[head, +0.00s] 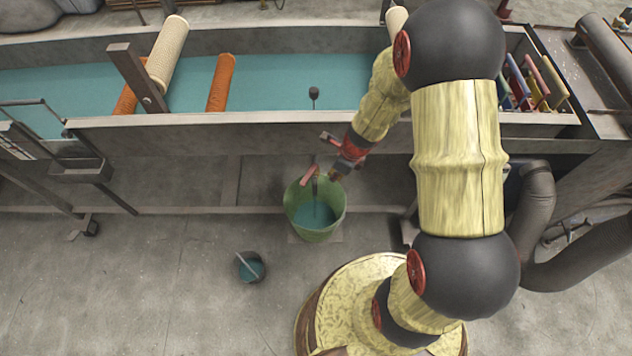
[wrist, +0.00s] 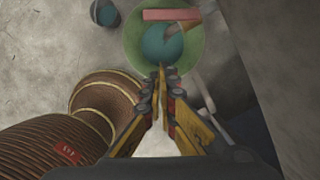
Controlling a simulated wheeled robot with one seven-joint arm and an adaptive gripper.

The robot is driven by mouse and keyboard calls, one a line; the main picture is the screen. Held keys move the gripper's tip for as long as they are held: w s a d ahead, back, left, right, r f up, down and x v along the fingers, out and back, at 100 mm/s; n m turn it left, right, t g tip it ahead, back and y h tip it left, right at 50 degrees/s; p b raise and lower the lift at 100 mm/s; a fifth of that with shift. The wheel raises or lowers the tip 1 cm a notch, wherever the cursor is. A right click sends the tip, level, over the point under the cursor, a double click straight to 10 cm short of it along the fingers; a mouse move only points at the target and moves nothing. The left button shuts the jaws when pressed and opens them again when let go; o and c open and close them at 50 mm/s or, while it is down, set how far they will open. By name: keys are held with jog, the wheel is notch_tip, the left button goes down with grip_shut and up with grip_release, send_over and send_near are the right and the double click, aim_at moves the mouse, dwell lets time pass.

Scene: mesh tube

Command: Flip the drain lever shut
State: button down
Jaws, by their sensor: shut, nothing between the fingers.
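The drain lever (head: 309,174) is a small red handle below the trough's front wall, above the green bucket. In the wrist view it is a pinkish-red bar (wrist: 171,15) crossing over the bucket, beside a brownish drain spout (wrist: 208,27). My gripper (head: 334,176) is just right of the lever in the head view. In the wrist view my gripper (wrist: 162,72) has its fingertips together and empty, with a visible image gap between them and the bar. I cannot tell the gap in depth.
The green bucket (head: 296,204) holds teal liquid under the drain. A small dark bucket (head: 243,273) stands on the floor to the left. The long trough's front wall (head: 220,135) runs above. A thick dark hose (head: 540,215) lies at right. Floor at lower left is clear.

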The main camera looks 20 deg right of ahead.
aim_at(309, 175)
dwell(0.4)
jog(key=w+a+f+b, duration=0.2)
jog(key=f+b, duration=0.1)
jog(key=f, duration=0.1)
jog(key=w+a+f+b, duration=0.2)
jog(key=f, duration=0.3)
jog(key=shift+w+a+f+b, duration=0.25)
jog(key=shift+w+f+b, duration=0.05)
jog(key=shift+w+b, duration=0.1)
